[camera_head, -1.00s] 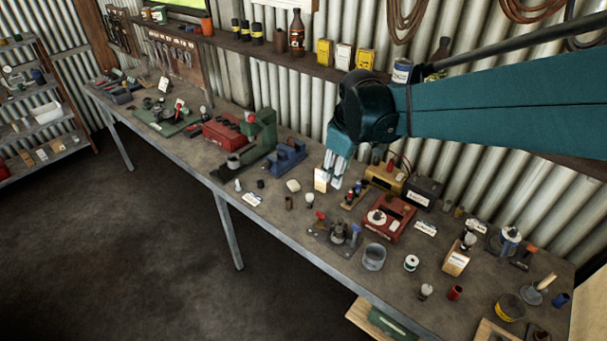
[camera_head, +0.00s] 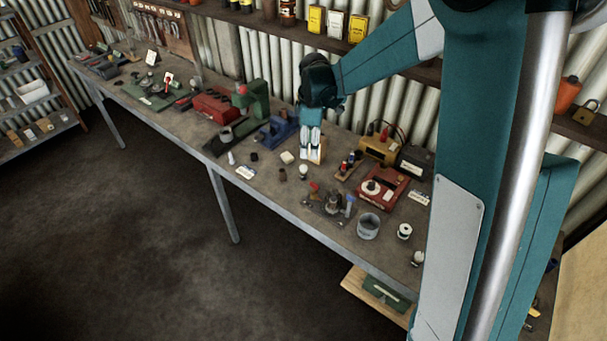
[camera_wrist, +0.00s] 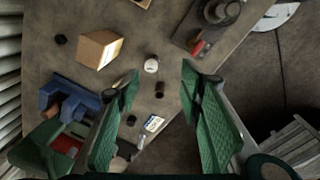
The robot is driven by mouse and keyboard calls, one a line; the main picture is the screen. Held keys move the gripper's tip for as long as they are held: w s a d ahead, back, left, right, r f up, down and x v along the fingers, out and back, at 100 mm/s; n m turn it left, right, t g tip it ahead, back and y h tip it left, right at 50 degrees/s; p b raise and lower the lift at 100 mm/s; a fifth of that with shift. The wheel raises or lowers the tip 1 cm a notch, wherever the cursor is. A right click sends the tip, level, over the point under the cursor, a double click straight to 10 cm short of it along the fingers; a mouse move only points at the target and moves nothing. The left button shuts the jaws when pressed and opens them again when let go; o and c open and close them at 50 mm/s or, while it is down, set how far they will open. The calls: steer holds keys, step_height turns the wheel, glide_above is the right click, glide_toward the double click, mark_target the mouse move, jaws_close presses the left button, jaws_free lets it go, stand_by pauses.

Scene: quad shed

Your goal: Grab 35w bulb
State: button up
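My gripper (camera_head: 311,157) hangs above the bench in the head view. In the wrist view its green fingers (camera_wrist: 160,82) are wide apart with nothing held between them. A small bulb-like piece with a white top and dark base (camera_head: 303,172) stands on the bench just below the gripper; its round white top (camera_wrist: 151,64) shows between and beyond the fingertips in the wrist view. Another slim white bulb-like piece (camera_head: 231,158) stands further left, near a small label card (camera_head: 245,172). No wattage is readable, so I cannot tell which is the 35w bulb.
A cardboard box (camera_wrist: 98,49) stands close to the gripper. A blue vise (camera_head: 277,131) is to the left, a red device (camera_head: 384,188) and grey tin (camera_head: 369,226) to the right.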

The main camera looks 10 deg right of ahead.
steer(key=n+g, duration=0.1)
steer(key=n, duration=0.1)
glide_above(304, 165)
step_height(304, 165, down, 8)
steer(key=shift+a+r, duration=0.1)
steer(key=shift+r, duration=0.15)
steer(key=shift+f, duration=1.3)
steer(key=shift+f, duration=0.15)
steer(key=shift+f, duration=2.45)
steer(key=c, duration=1)
